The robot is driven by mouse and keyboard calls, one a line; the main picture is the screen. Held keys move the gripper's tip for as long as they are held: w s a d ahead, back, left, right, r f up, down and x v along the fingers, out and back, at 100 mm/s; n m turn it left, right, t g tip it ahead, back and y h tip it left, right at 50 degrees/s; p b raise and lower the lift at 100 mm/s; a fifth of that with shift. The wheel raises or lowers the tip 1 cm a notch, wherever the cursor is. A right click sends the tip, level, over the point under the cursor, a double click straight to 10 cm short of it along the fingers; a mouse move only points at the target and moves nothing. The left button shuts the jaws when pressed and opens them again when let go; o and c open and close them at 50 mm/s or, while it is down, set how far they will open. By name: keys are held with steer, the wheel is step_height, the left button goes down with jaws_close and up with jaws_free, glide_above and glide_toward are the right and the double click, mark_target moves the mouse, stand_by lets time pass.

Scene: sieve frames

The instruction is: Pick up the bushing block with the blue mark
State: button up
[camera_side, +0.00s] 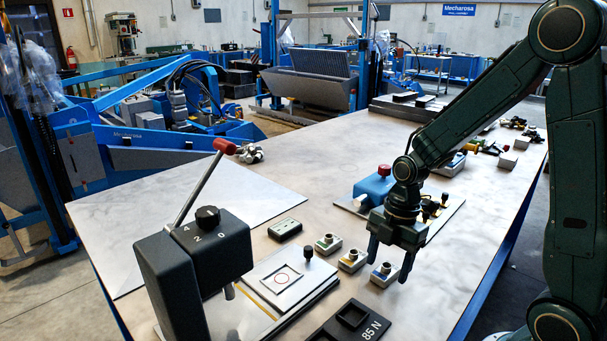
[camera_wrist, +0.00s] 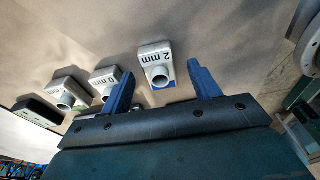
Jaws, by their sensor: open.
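The bushing block with the blue mark (camera_side: 384,275) stands upright on the table, the rightmost of three small pale blocks with round bushings. In the wrist view, the block lettered "2 mm" (camera_wrist: 154,52) has blue on its near side. My gripper (camera_side: 390,268) is open, fingers pointing down, over the blue-marked block. In the wrist view, my gripper (camera_wrist: 161,74) has a blue finger on either side of this block, with gaps showing. Nothing is held. I cannot tell exactly how far the fingertips are above the table.
A yellow-marked block (camera_side: 351,261) and a green-marked block (camera_side: 327,244) stand close to the left. A black "85 N" tray (camera_side: 350,322) is in front; a lever press (camera_side: 195,270) stands left. A blue fixture (camera_side: 374,189) stands behind my gripper.

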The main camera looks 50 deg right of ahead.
steer(key=shift+a+f, duration=0.1)
steer(key=shift+f, duration=0.3)
steer(key=shift+c, duration=0.4)
steer(key=c, duration=1.2)
steer(key=shift+c, duration=0.2)
steer(key=shift+r, duration=0.2)
step_height(320, 180, up, 20)
steer(key=shift+f, duration=0.15)
